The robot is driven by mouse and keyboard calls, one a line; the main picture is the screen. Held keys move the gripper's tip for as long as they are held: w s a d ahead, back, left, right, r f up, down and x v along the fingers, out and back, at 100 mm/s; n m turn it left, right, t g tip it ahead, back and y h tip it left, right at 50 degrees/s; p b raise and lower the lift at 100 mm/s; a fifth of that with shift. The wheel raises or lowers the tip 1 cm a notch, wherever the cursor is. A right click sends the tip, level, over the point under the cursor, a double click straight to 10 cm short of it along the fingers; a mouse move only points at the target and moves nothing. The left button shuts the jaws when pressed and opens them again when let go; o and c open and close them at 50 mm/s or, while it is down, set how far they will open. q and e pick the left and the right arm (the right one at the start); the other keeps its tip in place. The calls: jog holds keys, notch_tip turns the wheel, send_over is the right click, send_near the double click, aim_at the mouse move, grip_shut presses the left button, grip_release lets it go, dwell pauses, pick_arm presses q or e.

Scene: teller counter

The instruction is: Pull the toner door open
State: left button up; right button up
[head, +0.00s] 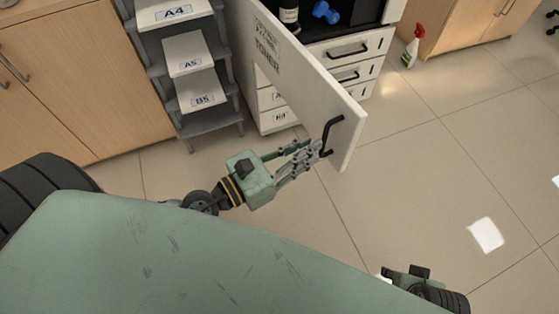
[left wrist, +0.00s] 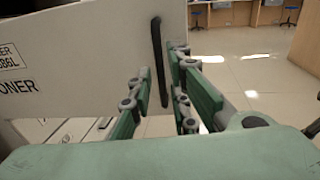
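The toner door (head: 290,75) is a white panel lettered TONER, swung well out from its cabinet. Its black bar handle (head: 331,132) is near the free edge. In the left wrist view, the handle (left wrist: 156,50) runs upright between the green fingers, and the toner door (left wrist: 90,55) fills the upper left.
Grey shelves with A4, A5 and B5 trays (head: 186,54) stand left of the door. Behind it are white drawers (head: 345,50) and a blue dumbbell (head: 326,12). A spray bottle (head: 412,47) stands on the floor near a wooden cabinet. Floor to the right is clear.

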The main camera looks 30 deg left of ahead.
pick_arm(q)
jog(key=v, duration=0.6)
dwell(0.5)
